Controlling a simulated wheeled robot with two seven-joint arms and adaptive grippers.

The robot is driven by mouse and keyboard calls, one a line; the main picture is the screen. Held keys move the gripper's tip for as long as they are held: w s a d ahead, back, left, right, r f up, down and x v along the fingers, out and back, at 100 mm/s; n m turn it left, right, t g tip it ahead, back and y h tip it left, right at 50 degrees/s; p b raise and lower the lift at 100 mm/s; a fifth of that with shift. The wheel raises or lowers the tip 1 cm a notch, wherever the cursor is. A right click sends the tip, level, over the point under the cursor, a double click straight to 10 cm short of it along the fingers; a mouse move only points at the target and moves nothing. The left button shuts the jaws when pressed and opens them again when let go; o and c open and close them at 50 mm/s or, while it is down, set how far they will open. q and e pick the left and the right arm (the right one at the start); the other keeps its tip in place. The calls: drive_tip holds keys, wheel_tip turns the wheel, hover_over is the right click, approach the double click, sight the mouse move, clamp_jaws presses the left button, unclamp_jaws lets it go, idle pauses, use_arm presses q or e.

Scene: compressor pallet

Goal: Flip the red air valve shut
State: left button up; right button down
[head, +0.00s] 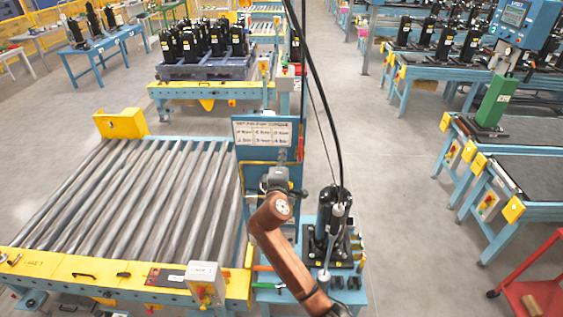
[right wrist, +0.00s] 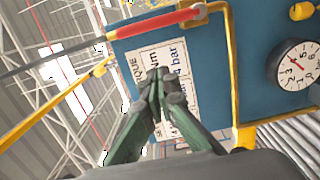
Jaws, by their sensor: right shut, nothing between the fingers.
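The red air valve lever (right wrist: 158,22) lies across the top of the right wrist view, with its right end at a metal fitting on a yellow pipe (right wrist: 233,75). In the head view a small red piece, likely this lever (head: 300,148), shows at the right edge of the blue panel (head: 283,178). My right gripper (right wrist: 160,82) is shut and empty. Its fingertips sit in front of the white label, below the lever in the picture and apart from it. In the head view my right gripper (head: 277,178) is before the panel, its fingertips hard to see. My left gripper is not in view.
A round gauge (right wrist: 297,65) is on the panel right of the pipe. A roller conveyor (head: 140,195) lies left of my arm. A black compressor (head: 328,218) on a blue stand is close on its right, with cables hanging above. Open floor (head: 400,200) lies further right.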

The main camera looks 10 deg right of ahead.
sight(300, 148)
drive_tip(key=d+p, duration=0.1)
drive_tip(key=d, duration=0.1)
drive_tip(key=w+d+p, duration=0.1)
drive_tip(key=d, duration=0.1)
drive_tip(key=shift+d, duration=0.2)
idle(0.3)
